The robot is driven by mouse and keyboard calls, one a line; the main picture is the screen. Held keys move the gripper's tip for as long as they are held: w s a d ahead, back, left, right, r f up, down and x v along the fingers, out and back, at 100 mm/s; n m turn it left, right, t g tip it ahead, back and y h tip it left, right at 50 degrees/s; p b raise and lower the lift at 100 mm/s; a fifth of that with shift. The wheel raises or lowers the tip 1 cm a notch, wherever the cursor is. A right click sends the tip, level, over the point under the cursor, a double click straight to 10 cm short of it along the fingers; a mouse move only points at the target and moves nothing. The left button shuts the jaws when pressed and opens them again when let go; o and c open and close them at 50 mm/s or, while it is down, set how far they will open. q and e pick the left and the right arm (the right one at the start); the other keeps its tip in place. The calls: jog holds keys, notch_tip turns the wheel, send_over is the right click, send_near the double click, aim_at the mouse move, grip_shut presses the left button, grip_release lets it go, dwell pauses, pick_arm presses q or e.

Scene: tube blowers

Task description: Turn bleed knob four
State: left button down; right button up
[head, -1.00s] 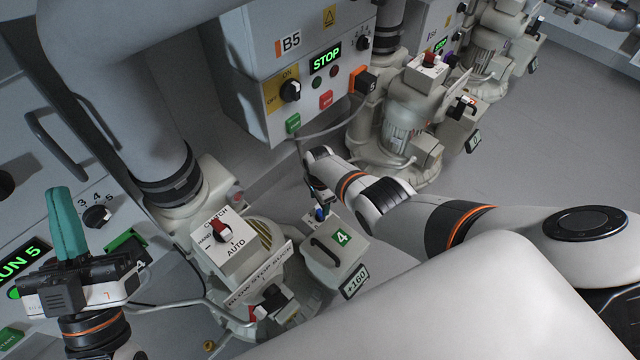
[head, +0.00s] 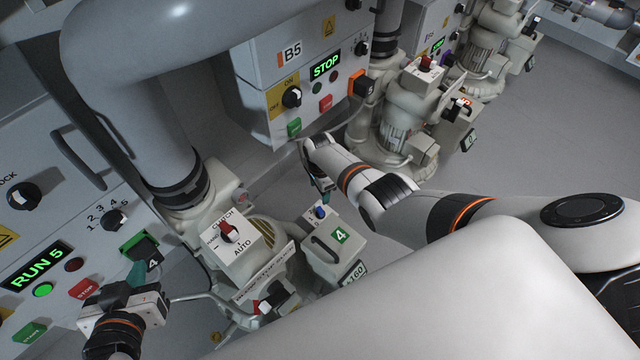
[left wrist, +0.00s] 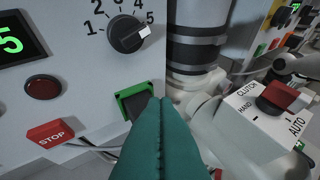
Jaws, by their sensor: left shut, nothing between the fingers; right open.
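A small blue knob (head: 320,212) sits on a pale box with a green 4 label (head: 341,236), low in the middle of the head view. It may be the bleed knob; its own lettering is too small to read. My right gripper (head: 325,194) is open just above and behind the blue knob, apparently apart from it. My left gripper (head: 137,272) is shut and empty at the lower left, by a dark connector marked 4 at a green socket (head: 133,243). Its teal fingers (left wrist: 162,130) cover part of that socket (left wrist: 133,97) in the left wrist view.
A panel at left has a RUN 5 display (head: 37,265), a numbered dial (head: 115,220) and a red STOP button (head: 83,289). A CLUTCH/HAND/AUTO switch (head: 228,233) stands beside the box. Cabinet B5 (head: 291,50) shows STOP. Open floor lies at right.

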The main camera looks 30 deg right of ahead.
pick_arm(q)
jog(key=shift+s+a+f+g+y, duration=0.15)
jog(key=shift+s+a+f+g, duration=0.05)
jog(key=shift+s+f+g, duration=0.25)
jog(key=shift+s+a+f+g+y, duration=0.15)
jog(key=shift+s+a+f+g, duration=0.05)
jog(key=shift+s+f+g, duration=0.25)
